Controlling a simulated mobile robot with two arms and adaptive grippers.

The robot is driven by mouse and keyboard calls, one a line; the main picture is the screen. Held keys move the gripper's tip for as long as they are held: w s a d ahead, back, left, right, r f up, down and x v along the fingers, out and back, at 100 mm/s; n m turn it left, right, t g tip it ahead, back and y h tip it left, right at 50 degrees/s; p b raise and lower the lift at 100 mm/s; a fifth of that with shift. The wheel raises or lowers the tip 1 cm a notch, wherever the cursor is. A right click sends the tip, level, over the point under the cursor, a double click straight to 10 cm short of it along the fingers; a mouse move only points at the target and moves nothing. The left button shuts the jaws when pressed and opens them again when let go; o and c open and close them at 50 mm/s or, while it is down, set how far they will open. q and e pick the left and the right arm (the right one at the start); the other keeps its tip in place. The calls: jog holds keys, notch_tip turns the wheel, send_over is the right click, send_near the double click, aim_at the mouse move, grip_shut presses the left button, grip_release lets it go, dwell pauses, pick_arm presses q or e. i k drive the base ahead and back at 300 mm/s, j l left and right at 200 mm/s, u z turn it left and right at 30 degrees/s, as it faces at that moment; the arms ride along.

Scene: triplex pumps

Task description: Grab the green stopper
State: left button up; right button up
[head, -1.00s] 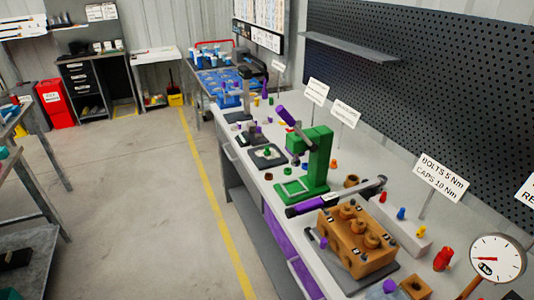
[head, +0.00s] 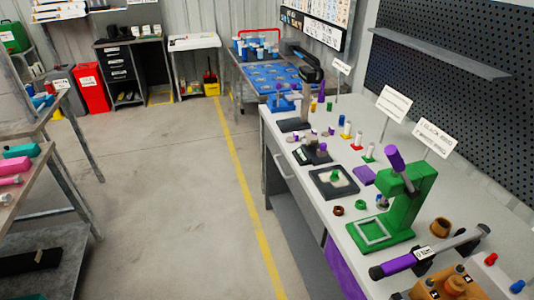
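A small green piece (head: 335,175) sits on a pale patch in a black square tray (head: 320,188) on the workbench; it may be the green stopper, but it is too small to be sure. A small dark green ring or cap (head: 361,205) lies on the bench between that tray and the green press. A white piece with a green base (head: 368,151) stands farther back. Neither of my grippers is in view.
The green press (head: 400,205) with a purple handle stands on the workbench (head: 300,215). A purple-handled torque wrench (head: 420,258) and an orange block (head: 450,285) are nearer. Shelving is at left. The floor (head: 170,200) between is open.

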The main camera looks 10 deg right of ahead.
aim_at(335, 178)
jog(key=i+j+u, duration=0.1)
jog(key=i, duration=0.7)
jog(key=i+j+u, duration=0.1)
jog(key=i, duration=0.75)
jog(key=i+j+z, duration=0.1)
jog(key=i+z, duration=0.2)
jog(key=z, duration=0.15)
jog(key=i+j+z, duration=0.15)
jog(key=z, duration=0.3)
jog(key=i+j+z, duration=0.3)
jog(key=z, duration=0.15)
jog(key=i+j+z, duration=0.2)
jog(key=j+z, duration=0.25)
jog(key=l, duration=0.1)
